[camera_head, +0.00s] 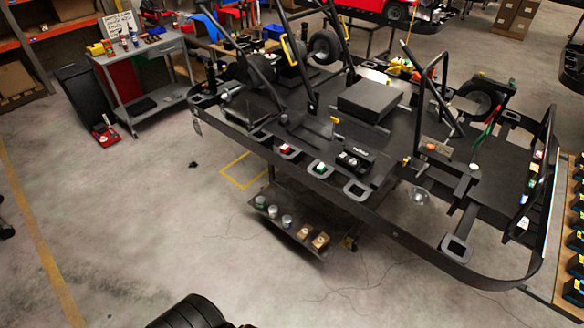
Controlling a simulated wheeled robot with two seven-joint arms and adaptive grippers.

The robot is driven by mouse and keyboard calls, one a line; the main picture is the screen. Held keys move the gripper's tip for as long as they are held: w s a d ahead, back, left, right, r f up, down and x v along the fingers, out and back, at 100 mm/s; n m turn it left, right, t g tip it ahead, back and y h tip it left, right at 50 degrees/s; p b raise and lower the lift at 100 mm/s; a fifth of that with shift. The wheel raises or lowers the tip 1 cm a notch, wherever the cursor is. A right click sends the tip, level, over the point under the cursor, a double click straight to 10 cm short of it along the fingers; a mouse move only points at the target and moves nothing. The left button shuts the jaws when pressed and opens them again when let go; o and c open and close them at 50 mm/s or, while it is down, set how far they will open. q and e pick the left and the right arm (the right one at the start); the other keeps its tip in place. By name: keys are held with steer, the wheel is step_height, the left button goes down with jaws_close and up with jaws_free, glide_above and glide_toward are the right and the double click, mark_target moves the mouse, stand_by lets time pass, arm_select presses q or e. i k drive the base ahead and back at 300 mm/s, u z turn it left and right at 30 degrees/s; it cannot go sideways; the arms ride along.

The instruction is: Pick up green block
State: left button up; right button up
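A small green block (320,167) with a pale part sits in a square slot on the near side rail of the black kart frame (400,232). A similar red block (286,149) sits in the slot to its left. A slot (357,190) to the right of the green block looks empty. Neither of my grippers can be made out in the head view, so their distance to the green block does not show.
A low shelf (285,237) with several cans and small boxes sits under the kart. A grey cart (148,75) stands at the back left. A dark rounded object (190,312) is at the bottom edge. The floor (110,220) at left is mostly clear.

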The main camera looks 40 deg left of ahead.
mark_target(320, 168)
steer(key=u, duration=1.75)
steer(key=k, duration=1.3)
steer(key=z, duration=0.2)
steer(key=i, duration=0.55)
steer(key=z, duration=0.7)
steer(key=i, duration=1.3)
steer(key=u, duration=0.7)
